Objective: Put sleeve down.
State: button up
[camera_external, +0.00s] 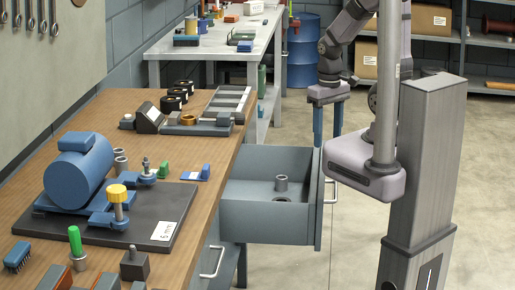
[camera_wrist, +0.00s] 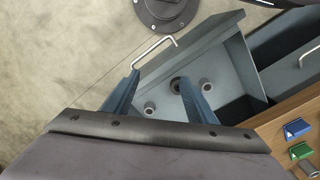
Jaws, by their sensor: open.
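My gripper (camera_external: 328,132) is open and empty, raised above the far front part of the open drawer. In the wrist view its two blue fingers (camera_wrist: 156,82) stand apart with nothing between their tips. A grey sleeve (camera_external: 281,184) stands upright on the drawer floor. In the wrist view one grey sleeve (camera_wrist: 149,108) shows between the fingers, apart from them, and another grey round part (camera_wrist: 206,85) lies right of the right finger. A dark ring (camera_wrist: 175,86) is partly hidden by that finger. I cannot match each part between the views.
The grey drawer (camera_external: 265,222) sticks out from the wooden workbench (camera_external: 215,165); its walls and handle (camera_wrist: 155,48) are edges near the fingers. A blue motor (camera_external: 80,170) on a dark plate and several small parts occupy the bench. Open floor lies right of the drawer.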

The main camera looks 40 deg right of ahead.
jog(key=shift+w, duration=0.1)
jog(key=w+a+r+n+t+y+p, duration=0.1)
jog(key=w+a+r+n, duration=0.15)
jog(key=w+a, duration=0.7)
jog(key=w+a+r+n+t+p, duration=0.1)
jog(key=w+a+r+n, duration=0.15)
jog(key=w+a, duration=0.75)
jog(key=n+t+y+p, duration=0.1)
jog(key=n+y, duration=0.3)
jog(key=n, duration=0.2)
send_near(122, 166)
jog(key=w+f, duration=0.2)
jog(key=shift+w+a+p+x, duration=0.1)
jog(key=shift+p+x, duration=0.7)
jog(key=shift+x, duration=1)
jog(key=shift+w+a+p+x, duration=0.15)
jog(key=shift+p+x, duration=0.6)
jog(key=shift+x, duration=1.05)
jog(key=shift+r, duration=0.2)
grip_shut()
jog(key=shift+r, duration=0.15)
